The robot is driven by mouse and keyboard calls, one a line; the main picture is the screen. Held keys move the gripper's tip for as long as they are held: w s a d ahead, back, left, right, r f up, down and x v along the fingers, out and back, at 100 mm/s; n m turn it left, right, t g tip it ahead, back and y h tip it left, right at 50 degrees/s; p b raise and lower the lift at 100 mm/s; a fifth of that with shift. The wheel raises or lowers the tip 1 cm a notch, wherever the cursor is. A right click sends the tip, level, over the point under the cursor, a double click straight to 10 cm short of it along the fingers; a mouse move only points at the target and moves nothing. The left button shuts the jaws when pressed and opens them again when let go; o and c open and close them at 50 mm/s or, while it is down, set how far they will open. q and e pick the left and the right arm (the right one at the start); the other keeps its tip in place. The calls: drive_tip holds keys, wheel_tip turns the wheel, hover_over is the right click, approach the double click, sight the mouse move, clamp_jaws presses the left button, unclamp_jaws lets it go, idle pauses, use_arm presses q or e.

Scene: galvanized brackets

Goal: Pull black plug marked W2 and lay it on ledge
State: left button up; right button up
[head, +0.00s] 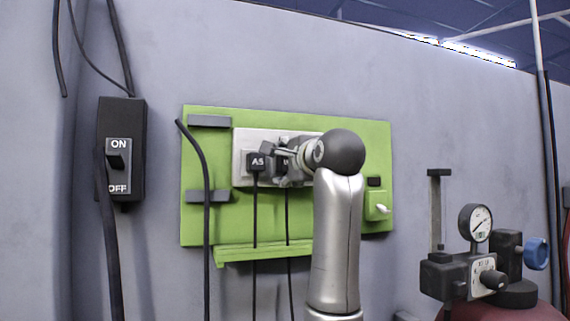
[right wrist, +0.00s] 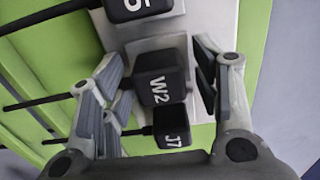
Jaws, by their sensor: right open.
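The black plug marked W2 (right wrist: 160,78) sits in the light grey outlet strip (right wrist: 188,25), its cable running left in the right wrist view. My right gripper (right wrist: 158,58) is open, with one finger on each side of W2; I cannot tell whether either finger touches it. In the head view my right gripper (head: 284,160) is at the strip and hides most of W2. The green ledge (head: 235,255) runs along the bottom of the green panel, with cables hanging past it. My left gripper is not in view.
Plug A5 (head: 257,161) is left of my gripper, close to W2. Plug J7 (right wrist: 172,128) is on W2's other side. A thick black cable (head: 206,220) hangs at the panel's left. A switch box (head: 121,130) and a gauge (head: 475,222) flank the panel.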

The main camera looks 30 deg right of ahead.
clamp_jaws()
idle(0.5)
drive_tip(key=shift+s+f, duration=0.1)
drive_tip(key=shift+s, duration=0.05)
drive_tip(key=shift+b+v, duration=1.5)
drive_tip(key=shift+v, duration=1.35)
